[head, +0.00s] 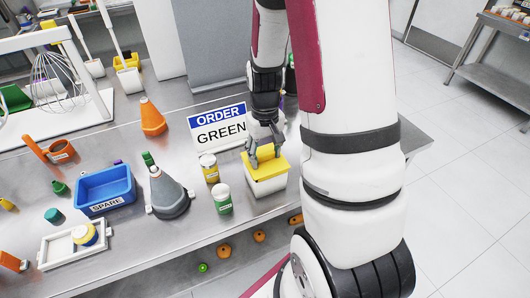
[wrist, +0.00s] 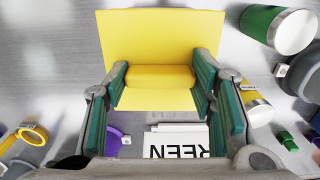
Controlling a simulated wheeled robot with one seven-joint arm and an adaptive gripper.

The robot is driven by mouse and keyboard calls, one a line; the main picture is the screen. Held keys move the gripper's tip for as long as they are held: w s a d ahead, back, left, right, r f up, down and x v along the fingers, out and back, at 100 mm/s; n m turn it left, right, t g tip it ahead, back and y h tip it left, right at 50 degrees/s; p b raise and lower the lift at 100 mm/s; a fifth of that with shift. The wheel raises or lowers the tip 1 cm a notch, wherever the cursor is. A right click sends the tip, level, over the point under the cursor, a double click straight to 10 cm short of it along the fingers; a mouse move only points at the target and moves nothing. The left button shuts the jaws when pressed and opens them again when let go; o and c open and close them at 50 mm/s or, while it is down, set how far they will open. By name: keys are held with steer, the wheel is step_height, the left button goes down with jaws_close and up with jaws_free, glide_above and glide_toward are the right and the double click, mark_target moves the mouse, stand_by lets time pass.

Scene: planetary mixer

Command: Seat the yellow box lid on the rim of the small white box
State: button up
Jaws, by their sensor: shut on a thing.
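The yellow box lid (head: 270,169) is a flat plate with a raised bar handle. My gripper (head: 264,155) is shut on that handle from above. In the wrist view the lid (wrist: 160,35) lies below the fingers, and the green finger pads of my gripper (wrist: 160,82) stand on both sides of the handle. The small white box (head: 267,186) stands on the table right under the lid. The lid covers its top in the head view. I cannot tell whether the lid touches the rim or hovers slightly above it. The box is hidden in the wrist view.
The order sign (head: 219,127) reading GREEN stands behind. A grey cone (head: 168,193) and the blue SPARE bin (head: 104,190) are farther left. The table's front edge is near.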

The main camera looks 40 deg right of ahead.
steer(key=shift+f+b, duration=0.45)
steer(key=shift+f, duration=0.5)
steer(key=o, duration=1.2)
steer(key=shift+r, duration=0.1)
step_height(320, 180, up, 11)
steer(key=shift+r, duration=0.45)
